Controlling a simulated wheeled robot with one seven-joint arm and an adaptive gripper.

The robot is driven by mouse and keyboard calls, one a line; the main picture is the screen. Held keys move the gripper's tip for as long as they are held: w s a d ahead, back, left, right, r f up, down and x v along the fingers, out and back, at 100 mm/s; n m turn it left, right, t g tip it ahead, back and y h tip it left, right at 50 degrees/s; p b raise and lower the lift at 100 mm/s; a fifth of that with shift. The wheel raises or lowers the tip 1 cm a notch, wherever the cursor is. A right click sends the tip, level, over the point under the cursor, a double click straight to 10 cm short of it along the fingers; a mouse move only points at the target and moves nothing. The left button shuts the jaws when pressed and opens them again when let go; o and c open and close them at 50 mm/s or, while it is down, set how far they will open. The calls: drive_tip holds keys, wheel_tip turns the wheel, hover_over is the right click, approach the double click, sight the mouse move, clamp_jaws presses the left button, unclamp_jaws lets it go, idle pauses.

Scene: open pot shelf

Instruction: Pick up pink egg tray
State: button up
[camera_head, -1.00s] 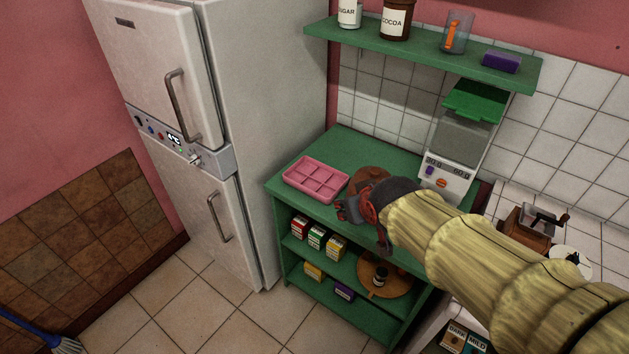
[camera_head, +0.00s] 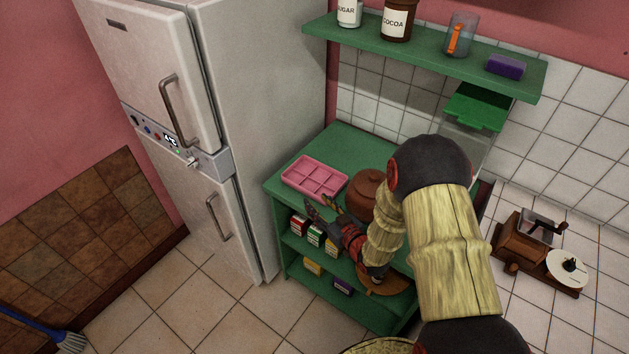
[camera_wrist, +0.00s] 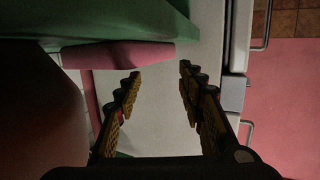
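The pink egg tray (camera_head: 314,179) lies flat on the top of the green shelf unit (camera_head: 345,145), near its left end; its shallow compartments look empty. My gripper (camera_head: 322,208) is at the front edge of that top, just in front of and below the tray in the head view. In the wrist view the tray (camera_wrist: 118,55) shows edge-on at the upper left, outside the fingers. My gripper's fingers (camera_wrist: 161,80) are spread apart with nothing between them. No contact with the tray shows.
A round brown lidded pot (camera_head: 366,190) stands right of the tray, close to my arm. Small boxes (camera_head: 314,236) sit on the shelf below. The tall fridge (camera_head: 265,120) stands close on the left. An upper shelf (camera_head: 420,55) holds jars.

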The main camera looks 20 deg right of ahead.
sight(300, 193)
drive_tip(key=b+x, duration=0.1)
drive_tip(key=x, duration=0.4)
drive_tip(key=shift+w+a+f, duration=0.1)
drive_tip(key=shift+w, duration=0.05)
drive_tip(key=shift+a+r+b+x, duration=0.15)
drive_tip(key=shift+b+x, duration=0.3)
drive_tip(key=shift+x, duration=1.05)
drive_tip(key=shift+a+r+b+x, duration=0.15)
drive_tip(key=shift+b+x, duration=0.3)
drive_tip(key=shift+x, duration=1.05)
drive_tip(key=c, duration=0.3)
clamp_jaws()
